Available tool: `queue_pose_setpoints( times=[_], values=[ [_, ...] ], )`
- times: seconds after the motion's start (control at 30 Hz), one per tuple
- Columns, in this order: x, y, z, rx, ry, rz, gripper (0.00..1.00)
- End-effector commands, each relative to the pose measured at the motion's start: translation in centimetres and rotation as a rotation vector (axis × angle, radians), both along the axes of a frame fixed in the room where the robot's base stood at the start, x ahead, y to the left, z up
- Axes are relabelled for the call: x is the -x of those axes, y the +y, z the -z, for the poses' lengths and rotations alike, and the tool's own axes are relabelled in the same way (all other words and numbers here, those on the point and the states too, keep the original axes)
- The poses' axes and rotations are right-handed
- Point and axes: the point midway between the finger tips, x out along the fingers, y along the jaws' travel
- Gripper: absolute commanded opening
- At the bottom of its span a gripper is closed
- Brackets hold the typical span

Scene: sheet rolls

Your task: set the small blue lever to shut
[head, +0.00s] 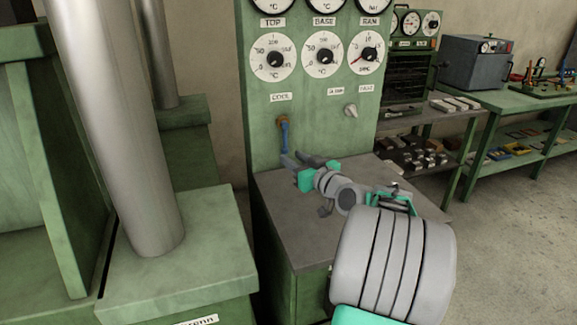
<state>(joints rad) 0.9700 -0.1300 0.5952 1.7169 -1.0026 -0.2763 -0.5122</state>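The small blue lever (284,138) hangs straight down from a brown pivot on the green panel, below and beside the COOL label (281,97). My gripper (291,157) reaches toward the panel from the right, just above the grey ledge. Its two dark fingers are apart, with a gap between them. The fingertips are close to the lever's lower end. I cannot tell whether they touch it or stand in front of it. Nothing shows held between the fingers.
Round gauges (273,57) fill the panel's upper part. A pale knob (350,110) sits right of the lever. The grey ledge (285,215) lies under my arm. A thick metal column (125,130) stands left. Shelves and a green workbench (515,98) stand right, beside clear floor.

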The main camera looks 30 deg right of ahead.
Motion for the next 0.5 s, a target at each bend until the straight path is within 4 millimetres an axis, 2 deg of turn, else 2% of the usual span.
queue_pose_setpoints(
  times=[0.03,0.1,0.17,0.4,0.5],
  values=[
    [0.5,-1.7,0.1,0.002,-0.042,0.024,0.34],
    [0.5,-2.5,-0.5,0.004,-0.073,0.036,0.34],
    [-0.2,-2.6,-0.8,0.004,-0.079,0.035,0.34],
    [-4.8,-2.7,-0.9,0.004,-0.076,0.034,0.34],
    [-6.1,-2.8,-0.9,0.005,-0.075,0.034,0.34]
  ],
)
